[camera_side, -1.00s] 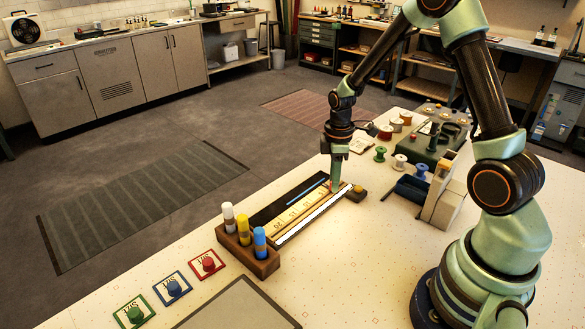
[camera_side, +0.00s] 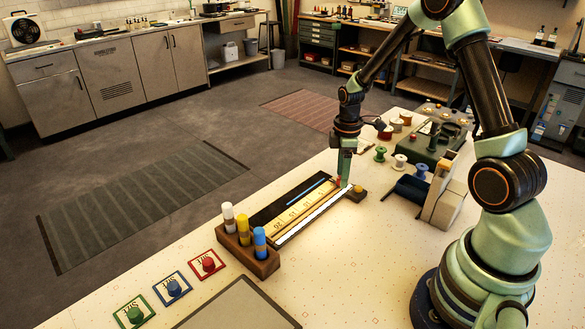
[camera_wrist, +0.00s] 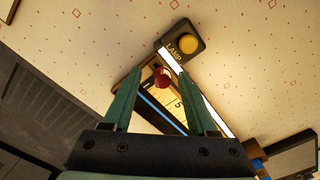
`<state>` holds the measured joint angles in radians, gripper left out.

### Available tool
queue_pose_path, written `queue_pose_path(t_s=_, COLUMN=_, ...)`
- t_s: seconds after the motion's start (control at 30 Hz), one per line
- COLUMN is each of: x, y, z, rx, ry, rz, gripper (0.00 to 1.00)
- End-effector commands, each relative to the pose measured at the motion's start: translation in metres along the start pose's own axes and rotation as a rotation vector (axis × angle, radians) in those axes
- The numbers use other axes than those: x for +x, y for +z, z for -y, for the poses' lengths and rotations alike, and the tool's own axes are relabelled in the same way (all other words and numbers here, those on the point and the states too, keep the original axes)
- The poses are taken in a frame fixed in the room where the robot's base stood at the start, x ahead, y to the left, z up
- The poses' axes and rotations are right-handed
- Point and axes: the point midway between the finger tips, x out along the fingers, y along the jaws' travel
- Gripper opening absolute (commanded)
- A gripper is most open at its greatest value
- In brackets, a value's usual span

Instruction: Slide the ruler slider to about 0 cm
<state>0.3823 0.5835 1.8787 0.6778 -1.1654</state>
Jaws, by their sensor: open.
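The ruler (camera_side: 303,209) lies on the table with a pale numbered scale, a dark strip and a bright white strip. Its higher numbers are at the near left end and the 5 toward the far right end. The slider's red knob (camera_side: 338,182) is beyond the 5, close to the far right end; it also shows in the wrist view (camera_wrist: 162,78). My gripper (camera_side: 345,184) points down at that end. In the wrist view its two green fingers (camera_wrist: 158,72) are apart with the knob seen between them. I cannot tell whether a finger touches the knob.
A lamp box with a yellow button (camera_wrist: 188,43) sits just past the ruler's far end. A wooden block with several capped bottles (camera_side: 247,258) stands at the near end. Thread spools (camera_side: 400,161) and a blue tray (camera_side: 411,187) are to the right.

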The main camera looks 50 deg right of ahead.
Motion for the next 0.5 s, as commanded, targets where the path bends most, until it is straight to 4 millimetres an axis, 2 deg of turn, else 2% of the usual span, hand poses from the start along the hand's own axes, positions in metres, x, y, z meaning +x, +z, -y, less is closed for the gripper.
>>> queue_pose_path(t_s=0.13, x=-0.004, y=-0.001, z=0.0, rx=-0.001, ry=0.001, rz=0.0, gripper=0.58)
queue_pose_path(t_s=0.23, x=-0.016, y=-0.001, z=0.0, rx=-0.001, ry=0.003, rz=-0.001, gripper=0.58)
queue_pose_path(t_s=0.5, x=-0.07, y=-0.001, z=-0.001, rx=-0.001, ry=0.005, rz=-0.002, gripper=0.58)
